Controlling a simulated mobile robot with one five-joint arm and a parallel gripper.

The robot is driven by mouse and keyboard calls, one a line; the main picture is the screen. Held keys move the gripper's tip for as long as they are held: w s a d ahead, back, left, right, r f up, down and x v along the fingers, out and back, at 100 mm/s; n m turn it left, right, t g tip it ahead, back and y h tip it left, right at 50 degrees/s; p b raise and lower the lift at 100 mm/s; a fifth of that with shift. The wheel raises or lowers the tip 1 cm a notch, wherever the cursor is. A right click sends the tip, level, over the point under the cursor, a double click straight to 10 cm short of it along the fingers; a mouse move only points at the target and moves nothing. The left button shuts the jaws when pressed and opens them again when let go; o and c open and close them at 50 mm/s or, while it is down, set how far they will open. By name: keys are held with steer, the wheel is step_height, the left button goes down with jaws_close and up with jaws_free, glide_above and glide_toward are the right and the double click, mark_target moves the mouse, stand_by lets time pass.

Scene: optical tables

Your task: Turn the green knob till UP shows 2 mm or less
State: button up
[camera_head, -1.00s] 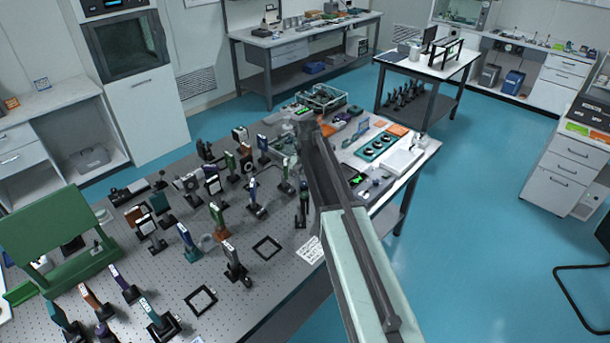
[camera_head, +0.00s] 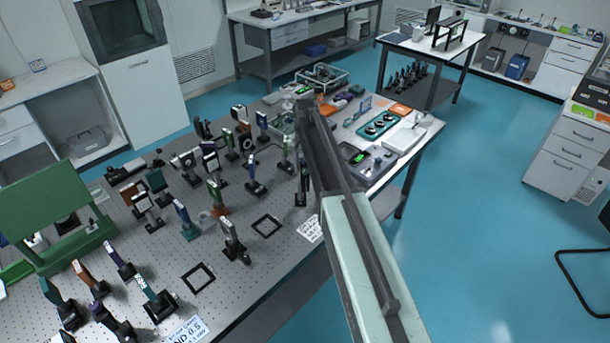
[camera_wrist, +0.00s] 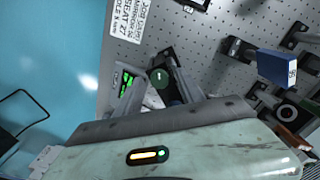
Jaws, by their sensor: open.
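A grey readout with green digits (camera_wrist: 126,84) lies just left of the knob in the wrist view. The same lit readout (camera_head: 358,157) seems to show in the head view, right of my arm. Its digits are too small to read. In the head view my arm hides the knob and the fingers.
A printed job card (camera_head: 310,229) lies at the near edge of the perforated optical table (camera_head: 255,285). Several posts and mounts stand left of my arm. A blue block (camera_wrist: 277,67) shows right in the wrist view. A teal tray (camera_head: 377,126) lies beyond the readout.

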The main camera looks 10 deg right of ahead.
jaws_close()
steer(key=shift+n, duration=0.4)
steer(key=n, duration=0.6)
steer(key=shift+s+n, duration=0.1)
steer(key=shift+n, duration=0.3)
steer(key=n, duration=0.3)
steer(key=shift+a+n, duration=0.1)
steer(key=shift+n, duration=1.9)
